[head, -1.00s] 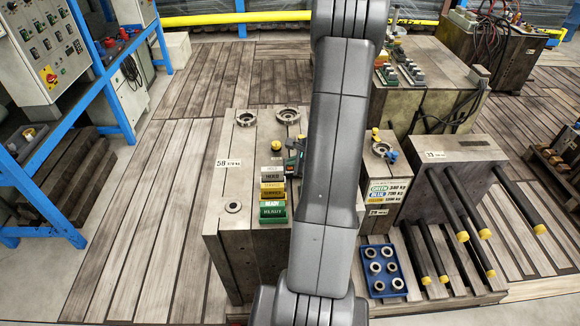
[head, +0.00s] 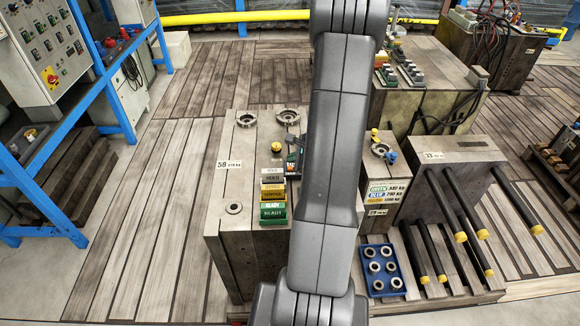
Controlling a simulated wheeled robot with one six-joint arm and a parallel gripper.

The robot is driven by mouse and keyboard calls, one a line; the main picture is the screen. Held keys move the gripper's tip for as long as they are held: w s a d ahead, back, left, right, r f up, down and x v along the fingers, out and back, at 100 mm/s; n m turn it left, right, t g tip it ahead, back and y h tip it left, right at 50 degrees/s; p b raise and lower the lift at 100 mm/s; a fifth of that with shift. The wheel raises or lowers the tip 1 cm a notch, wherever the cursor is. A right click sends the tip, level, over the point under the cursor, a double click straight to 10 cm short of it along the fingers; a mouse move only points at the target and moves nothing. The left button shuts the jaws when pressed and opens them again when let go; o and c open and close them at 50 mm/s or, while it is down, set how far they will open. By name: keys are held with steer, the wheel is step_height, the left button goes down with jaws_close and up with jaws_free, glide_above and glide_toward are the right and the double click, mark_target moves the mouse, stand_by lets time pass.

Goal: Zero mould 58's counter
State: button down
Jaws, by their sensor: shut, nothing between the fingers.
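Mould 58 (head: 222,205) is a grey steel block in the middle, with a white "58" label (head: 229,164) on its top. I cannot make out the counter; part of the block's top right is hidden by my arm. I cannot tell whether the gripper touches anything.
Stacked status tags (head: 273,196), the front one green "READY", lie beside my arm on the block. To the right stand a smaller mould (head: 375,193), a blue tray of rings (head: 381,293) and a block with yellow-tipped rods (head: 460,165). Wooden floor at left is clear.

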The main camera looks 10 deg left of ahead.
step_height(320, 180, up, 4)
steer(key=p, duration=0.2)
steer(key=shift+r+p, duration=0.1)
steer(key=shift+p, duration=0.2)
steer(key=shift+s+r, duration=0.1)
stand_by(0.5)
